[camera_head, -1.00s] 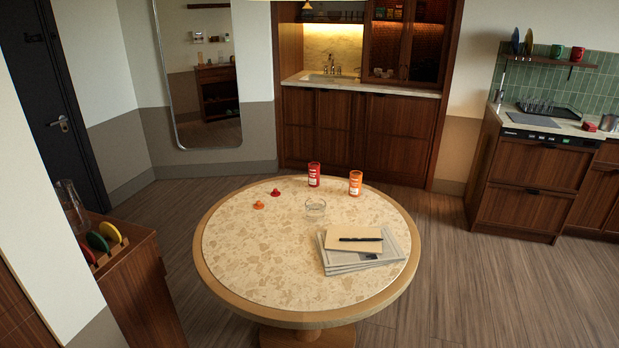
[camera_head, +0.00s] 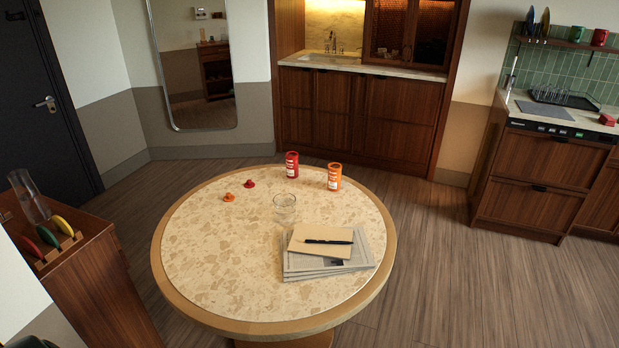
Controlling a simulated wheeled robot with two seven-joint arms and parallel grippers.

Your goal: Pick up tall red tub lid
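A small red lid (camera_head: 249,184) lies on the round table (camera_head: 200,249), toward its far left part. A similar orange lid (camera_head: 229,198) lies just to its left and nearer. The red tub (camera_head: 292,165) stands upright near the table's far edge, with a white label. An orange tub (camera_head: 334,177) stands upright to its right. Neither of my grippers is in view. A dark shape cut off at the bottom left corner is too little shown to identify.
A clear glass (camera_head: 285,206) stands mid-table. Newspapers (camera_head: 302,270) with a notebook (camera_head: 308,247) and pen (camera_head: 328,242) lie nearer right. A wooden cabinet (camera_head: 90,290) with a glass carafe and colored plates stands left. Table's left and front parts are clear.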

